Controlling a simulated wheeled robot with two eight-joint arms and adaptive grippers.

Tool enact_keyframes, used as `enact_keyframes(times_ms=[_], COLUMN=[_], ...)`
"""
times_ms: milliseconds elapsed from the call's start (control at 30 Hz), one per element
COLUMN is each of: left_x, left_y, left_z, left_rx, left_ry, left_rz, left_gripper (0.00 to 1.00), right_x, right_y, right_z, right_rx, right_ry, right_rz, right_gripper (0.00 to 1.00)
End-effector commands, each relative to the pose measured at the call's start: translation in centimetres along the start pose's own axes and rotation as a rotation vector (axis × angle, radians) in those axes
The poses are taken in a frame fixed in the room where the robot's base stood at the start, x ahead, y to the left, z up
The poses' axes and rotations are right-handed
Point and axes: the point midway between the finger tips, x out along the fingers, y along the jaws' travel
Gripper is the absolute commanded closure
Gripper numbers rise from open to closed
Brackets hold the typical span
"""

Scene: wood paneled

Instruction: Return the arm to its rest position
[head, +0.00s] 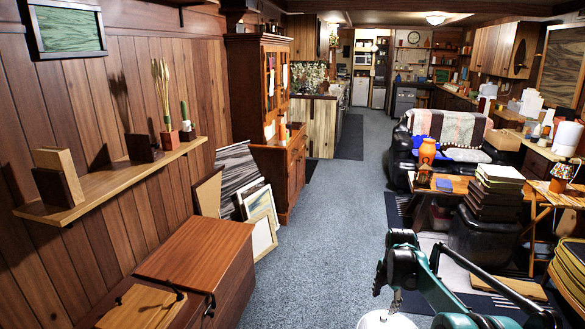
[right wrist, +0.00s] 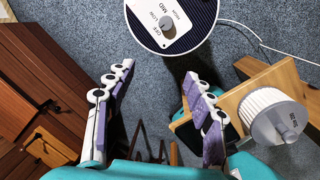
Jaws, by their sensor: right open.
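My right arm (head: 405,265), teal and dark, comes in at the lower right of the head view, above the floor. Its gripper shows clearly in the right wrist view (right wrist: 158,84). The two fingers with purple pads are spread apart, with nothing between them but carpet and shadow. My left arm and left gripper are not in view.
A round white device with a dial (right wrist: 170,22) is beyond the fingertips. A white ribbed cylinder (right wrist: 275,115) sits by a wooden piece at right. A brown chest (head: 195,258) is at left. Stacked boxes (head: 495,192) stand right. Carpet (head: 320,235) is clear mid-room.

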Motion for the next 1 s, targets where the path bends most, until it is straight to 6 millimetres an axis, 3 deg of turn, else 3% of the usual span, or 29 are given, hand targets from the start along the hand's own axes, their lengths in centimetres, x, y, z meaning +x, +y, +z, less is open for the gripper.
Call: enact_keyframes(times_ms=[33, 200, 433, 600, 800, 1000], left_x=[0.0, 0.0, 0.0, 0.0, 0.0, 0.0], left_y=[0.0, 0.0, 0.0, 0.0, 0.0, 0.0], left_z=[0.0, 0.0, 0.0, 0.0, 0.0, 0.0], left_rx=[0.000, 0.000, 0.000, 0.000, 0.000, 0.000], left_ry=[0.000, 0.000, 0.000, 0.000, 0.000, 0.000], left_rz=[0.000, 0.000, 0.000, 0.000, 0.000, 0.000], left_gripper=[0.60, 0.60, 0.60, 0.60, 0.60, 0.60], right_x=[-2.2, -7.8, -12.5, -13.8, -12.9, -11.5], right_y=[-0.8, -3.6, -9.2, -14.0, -19.1, -21.8], right_z=[-1.4, -5.8, -11.8, -16.2, -20.4, -22.5], right_rx=[0.094, 0.455, 0.940, 1.294, 1.673, 1.898], right_ry=[-0.012, -0.033, 0.001, 0.076, 0.209, 0.315], right_rz=[0.022, 0.112, 0.246, 0.343, 0.432, 0.471], right_gripper=[0.46, 0.46, 0.46, 0.46, 0.46, 0.46])
